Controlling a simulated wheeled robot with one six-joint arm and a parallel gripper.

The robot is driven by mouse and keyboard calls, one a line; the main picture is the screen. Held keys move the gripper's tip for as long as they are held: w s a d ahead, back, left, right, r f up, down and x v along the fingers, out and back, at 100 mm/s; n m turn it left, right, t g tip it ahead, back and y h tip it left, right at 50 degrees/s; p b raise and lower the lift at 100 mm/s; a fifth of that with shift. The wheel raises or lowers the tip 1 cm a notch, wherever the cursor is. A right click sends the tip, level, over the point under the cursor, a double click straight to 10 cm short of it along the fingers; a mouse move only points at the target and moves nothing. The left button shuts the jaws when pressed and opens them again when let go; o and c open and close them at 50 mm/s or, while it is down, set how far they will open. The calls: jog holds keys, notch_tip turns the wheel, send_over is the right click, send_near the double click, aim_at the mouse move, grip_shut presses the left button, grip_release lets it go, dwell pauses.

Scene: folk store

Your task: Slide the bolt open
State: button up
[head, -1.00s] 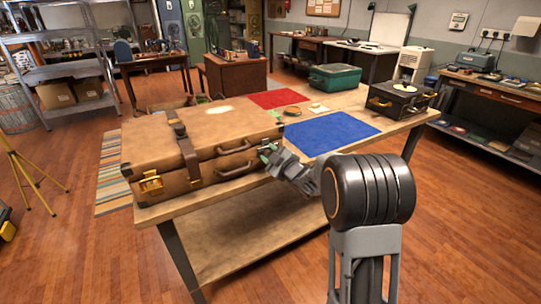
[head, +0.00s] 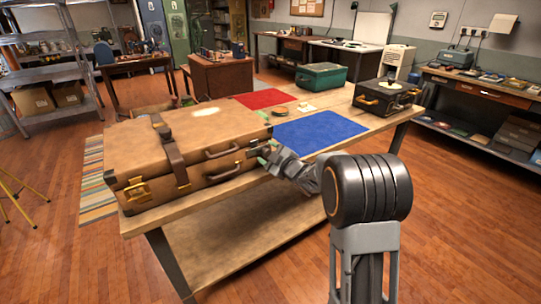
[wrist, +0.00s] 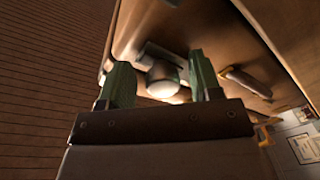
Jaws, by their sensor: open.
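A large brown leather suitcase (head: 215,128) lies on the wooden table. A small metal bolt fitting with a rounded, pale-lit knob (wrist: 163,82) shows on its front in the wrist view. In the head view my gripper (head: 264,152) is at the right end of the suitcase front and hides most of that fitting. In the wrist view my gripper's two green fingers (wrist: 160,78) are apart, one on each side of the knob. I cannot tell whether either finger touches it.
A brass latch (head: 137,191), a strap (head: 176,163) and a carry handle (head: 222,151) are on the suitcase. A blue mat (head: 318,132), a red mat (head: 265,98), a green box (head: 321,77) and a black case (head: 387,96) share the table. Floor is clear to the right.

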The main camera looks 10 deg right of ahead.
jog(key=v, duration=1.3)
jog(key=shift+s+d+p, duration=0.25)
jog(key=shift+s+p, duration=0.05)
jog(key=shift+s, duration=0.05)
